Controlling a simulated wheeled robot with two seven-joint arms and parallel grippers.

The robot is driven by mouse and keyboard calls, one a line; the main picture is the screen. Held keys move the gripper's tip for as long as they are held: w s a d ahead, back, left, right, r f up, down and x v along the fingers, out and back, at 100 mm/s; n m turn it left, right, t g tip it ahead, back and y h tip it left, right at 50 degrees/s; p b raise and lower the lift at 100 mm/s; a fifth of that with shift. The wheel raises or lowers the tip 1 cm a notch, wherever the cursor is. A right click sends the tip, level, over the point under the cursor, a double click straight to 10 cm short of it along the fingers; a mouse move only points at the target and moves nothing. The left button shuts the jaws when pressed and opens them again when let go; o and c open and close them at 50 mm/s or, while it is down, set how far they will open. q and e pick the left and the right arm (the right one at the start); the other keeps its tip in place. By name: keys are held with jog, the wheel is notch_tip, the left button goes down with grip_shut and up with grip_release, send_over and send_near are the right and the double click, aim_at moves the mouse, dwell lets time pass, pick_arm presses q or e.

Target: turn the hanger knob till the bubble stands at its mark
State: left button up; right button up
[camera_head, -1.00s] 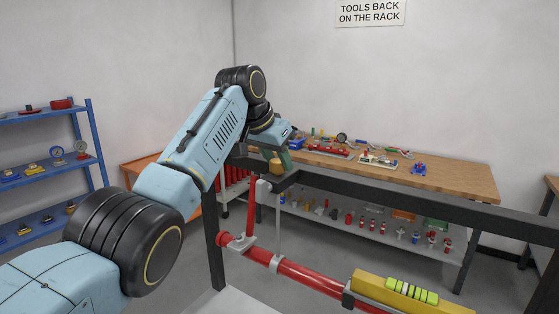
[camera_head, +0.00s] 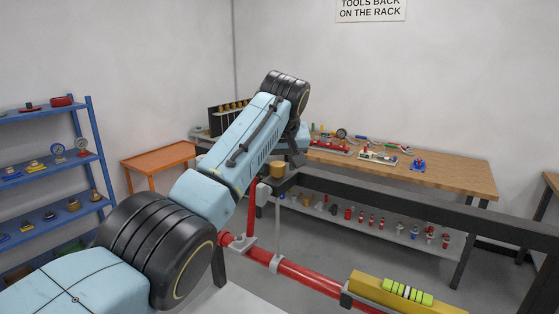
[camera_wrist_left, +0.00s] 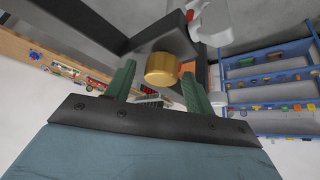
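The brass hanger knob (camera_head: 279,170) sits at the end of the dark beam, above the red pipe (camera_head: 300,274). In the left wrist view the knob (camera_wrist_left: 162,68) shows ahead of my left gripper (camera_wrist_left: 158,72). The gripper's green fingers are apart, one to either side of the knob in the picture. I see no clear contact. In the head view my arm hides most of this gripper. A yellow level (camera_head: 365,289) with a green vial (camera_head: 408,291) lies on the pipe. A pale bubble shows near the vial's middle between dark lines; its exact place is too small to tell. My right gripper is not in view.
The dark beam (camera_head: 400,202) runs right from the knob. A grey hanger rod (camera_head: 278,232) drops to the pipe. A wooden bench (camera_head: 450,181) with tools stands behind, a blue shelf (camera_head: 87,157) at the left, and an orange table (camera_head: 160,157) between.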

aim_at(277, 164)
pick_arm(q)
jog(key=shift+r, duration=3.55)
